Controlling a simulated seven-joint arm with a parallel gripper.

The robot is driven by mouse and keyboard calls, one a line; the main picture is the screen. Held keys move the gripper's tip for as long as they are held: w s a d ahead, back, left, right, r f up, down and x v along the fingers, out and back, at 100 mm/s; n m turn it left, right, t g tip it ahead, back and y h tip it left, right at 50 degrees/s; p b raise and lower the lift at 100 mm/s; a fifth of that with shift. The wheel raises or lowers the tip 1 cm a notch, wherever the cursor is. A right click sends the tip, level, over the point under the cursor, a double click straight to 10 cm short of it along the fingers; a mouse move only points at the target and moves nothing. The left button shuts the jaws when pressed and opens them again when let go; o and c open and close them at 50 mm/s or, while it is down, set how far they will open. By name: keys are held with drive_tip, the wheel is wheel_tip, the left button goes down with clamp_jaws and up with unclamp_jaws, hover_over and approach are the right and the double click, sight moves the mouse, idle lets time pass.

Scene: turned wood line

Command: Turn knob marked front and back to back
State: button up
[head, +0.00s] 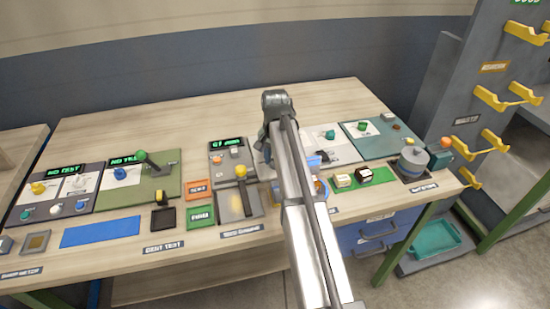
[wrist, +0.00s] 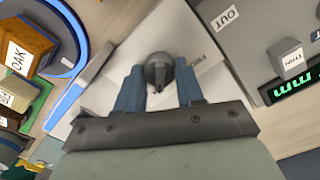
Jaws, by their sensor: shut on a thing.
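In the wrist view, a dark grey round knob (wrist: 158,68) sits on a pale panel (wrist: 205,88). My gripper (wrist: 160,82) has one blue finger on each side of the knob and is shut on it. Small print on the panel to the knob's right is too blurred to read surely. The knob's pointer direction is not clear. In the head view my arm covers the knob and most of my gripper.
In the wrist view, a grey box with an OUT label (wrist: 226,16) and green display (wrist: 292,90) is at right. A wooden block marked OAK (wrist: 20,55) is at left. In the head view, levers and panels crowd the wooden bench (head: 200,115); its back strip is clear.

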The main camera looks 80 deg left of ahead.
idle(0.3)
drive_tip(key=o, duration=1)
drive_tip(key=shift+o, duration=0.2)
wheel_tip(320, 180, up, 14)
drive_tip(key=shift+f, duration=0.15)
idle(0.3)
